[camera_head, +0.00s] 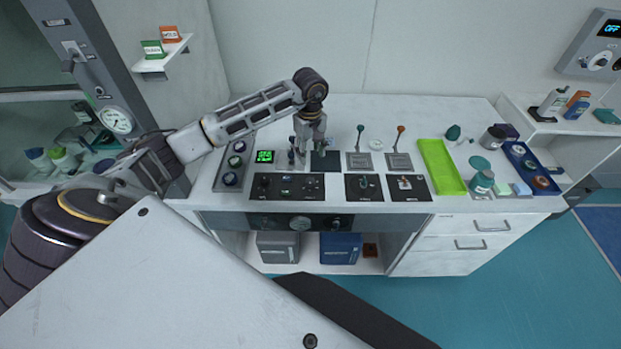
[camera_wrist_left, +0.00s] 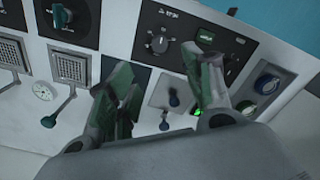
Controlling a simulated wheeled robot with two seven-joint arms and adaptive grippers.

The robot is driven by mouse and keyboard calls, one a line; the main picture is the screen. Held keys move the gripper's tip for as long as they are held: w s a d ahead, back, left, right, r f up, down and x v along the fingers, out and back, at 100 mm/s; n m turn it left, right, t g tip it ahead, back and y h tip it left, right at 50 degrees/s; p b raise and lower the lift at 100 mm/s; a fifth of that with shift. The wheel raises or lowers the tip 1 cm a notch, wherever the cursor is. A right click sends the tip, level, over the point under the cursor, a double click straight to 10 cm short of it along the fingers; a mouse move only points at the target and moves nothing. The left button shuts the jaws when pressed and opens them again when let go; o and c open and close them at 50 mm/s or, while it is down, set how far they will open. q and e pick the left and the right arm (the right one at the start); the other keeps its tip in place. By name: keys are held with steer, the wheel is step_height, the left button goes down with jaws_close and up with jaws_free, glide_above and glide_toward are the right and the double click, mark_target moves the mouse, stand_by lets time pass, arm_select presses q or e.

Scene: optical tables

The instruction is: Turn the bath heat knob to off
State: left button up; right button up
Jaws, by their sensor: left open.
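My left gripper (camera_head: 311,147) hangs over the back part of the bench, behind the black control panel (camera_head: 286,191). In the left wrist view my left gripper (camera_wrist_left: 163,85) is open and empty, its two fingers apart. Between and beyond the fingers a round dark knob with a dial scale (camera_wrist_left: 157,44) stands on the panel, apart from the fingers. Another knob (camera_head: 264,182) sits at the panel's left end. A dark knob (camera_head: 336,223) is on the bench's front face. The labels are too small to read, so I cannot tell which is the bath heat knob.
Two upright levers, green-topped (camera_head: 360,129) and orange-topped (camera_head: 401,130), stand right of the gripper. A lime tray (camera_head: 441,167) and bottles are further right. A pale wall rises behind the bench.

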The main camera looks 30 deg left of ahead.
mark_target(310, 180)
arm_select(q)
step_height(310, 180, down, 12)
steer(key=p, duration=0.3)
steer(key=shift+f, duration=0.95)
steer(key=shift+c, duration=0.4)
steer(key=c, duration=0.9)
